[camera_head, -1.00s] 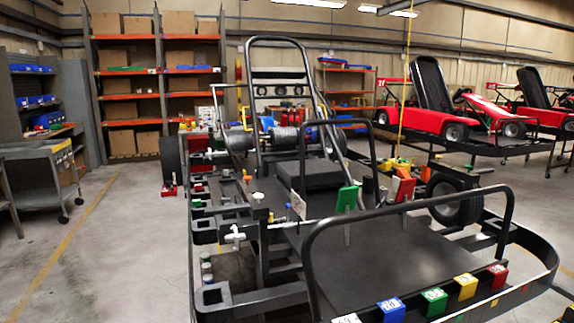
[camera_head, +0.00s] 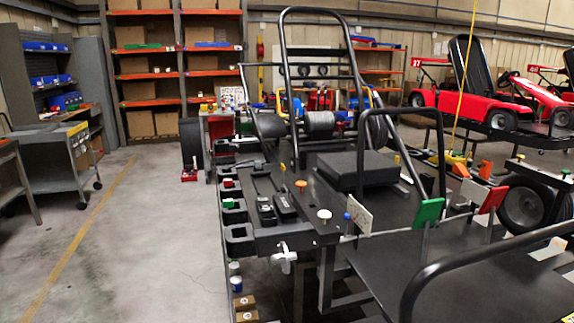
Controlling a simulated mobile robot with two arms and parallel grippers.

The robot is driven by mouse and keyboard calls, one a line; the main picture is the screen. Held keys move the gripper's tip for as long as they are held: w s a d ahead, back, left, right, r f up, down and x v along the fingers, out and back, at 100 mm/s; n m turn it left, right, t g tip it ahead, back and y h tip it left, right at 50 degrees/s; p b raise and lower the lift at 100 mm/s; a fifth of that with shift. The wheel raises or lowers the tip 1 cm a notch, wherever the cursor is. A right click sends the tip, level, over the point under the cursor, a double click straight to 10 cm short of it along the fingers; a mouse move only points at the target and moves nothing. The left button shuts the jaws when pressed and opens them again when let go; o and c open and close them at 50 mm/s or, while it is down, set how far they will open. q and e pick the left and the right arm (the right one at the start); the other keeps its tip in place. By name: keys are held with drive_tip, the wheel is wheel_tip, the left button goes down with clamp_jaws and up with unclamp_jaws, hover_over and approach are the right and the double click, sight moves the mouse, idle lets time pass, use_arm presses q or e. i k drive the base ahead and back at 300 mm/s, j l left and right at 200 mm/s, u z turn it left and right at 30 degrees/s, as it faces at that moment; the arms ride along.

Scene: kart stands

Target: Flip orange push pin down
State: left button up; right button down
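A small orange round-topped pin (camera_head: 301,184) stands on the dark metal plate at the left side of the kart stand (camera_head: 270,232), behind a white-topped pin (camera_head: 324,214). It is small, and I cannot tell its exact tilt. An orange block-like piece (camera_head: 486,169) also shows farther right on the stand. Neither of my grippers is in view.
A green flag-like plate (camera_head: 429,212) and a red one (camera_head: 492,200) stand over the flat deck. Black tubular bars (camera_head: 440,275) cross the right foreground. A grey cart (camera_head: 52,160) stands at left. The floor between cart and stand is clear.

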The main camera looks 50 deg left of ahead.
sight(300, 184)
drive_tip(key=j+u, duration=0.4)
drive_tip(key=i+j+u, duration=0.15)
drive_tip(key=j+u, duration=0.45)
drive_tip(key=u, duration=0.25)
drive_tip(key=j+u, duration=0.15)
drive_tip(key=u, duration=0.2)
drive_tip(key=j+u, duration=0.15)
drive_tip(key=u, duration=0.25)
drive_tip(key=i+l, duration=0.05)
